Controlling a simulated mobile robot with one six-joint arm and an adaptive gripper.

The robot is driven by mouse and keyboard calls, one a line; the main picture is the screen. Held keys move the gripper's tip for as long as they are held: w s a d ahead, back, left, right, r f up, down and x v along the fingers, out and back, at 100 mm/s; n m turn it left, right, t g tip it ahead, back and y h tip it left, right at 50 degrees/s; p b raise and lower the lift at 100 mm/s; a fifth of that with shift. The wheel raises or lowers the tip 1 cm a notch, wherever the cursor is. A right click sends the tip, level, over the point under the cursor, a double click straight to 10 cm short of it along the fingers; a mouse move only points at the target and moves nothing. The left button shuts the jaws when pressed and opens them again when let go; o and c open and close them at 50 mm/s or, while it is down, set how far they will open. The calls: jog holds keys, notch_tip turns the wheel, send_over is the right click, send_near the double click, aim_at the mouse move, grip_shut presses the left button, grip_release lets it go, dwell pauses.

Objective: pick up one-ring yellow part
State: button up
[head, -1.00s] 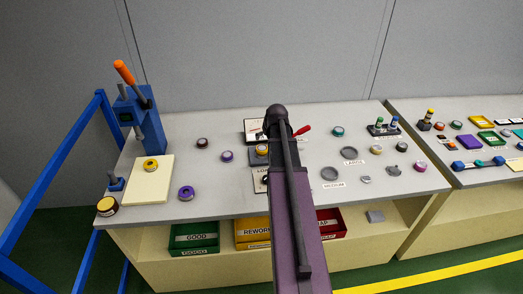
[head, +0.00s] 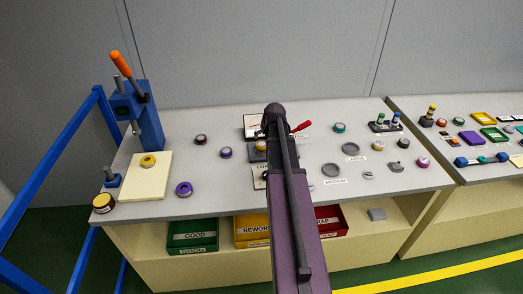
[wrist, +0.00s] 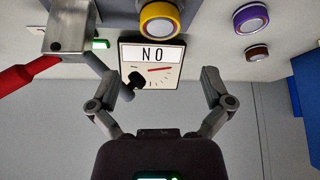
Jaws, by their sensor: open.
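A yellow part (wrist: 158,17) with a pale round face shows at the top of the wrist view, beside the meter marked NO (wrist: 152,55). Another yellow part (head: 148,160) lies on the cream board at the left. Ring counts are too small to tell in the head view. My gripper (wrist: 152,72) is open and empty, its fingers spread on either side of the meter in the picture. In the head view my arm hides the gripper.
A purple part (wrist: 251,18) and a brown part (wrist: 257,53) lie right of the yellow one in the wrist view. A red-handled clamp (wrist: 40,70) is at the left. A blue press (head: 140,115) stands at the table's left; bins (head: 192,236) sit below.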

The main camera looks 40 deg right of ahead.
aim_at(262, 143)
jog(key=shift+b+x, duration=1.75)
jog(key=shift+x, duration=0.6)
jog(key=shift+b+x, duration=2.25)
jog(key=shift+x, duration=0.35)
jog(key=c, duration=1.2)
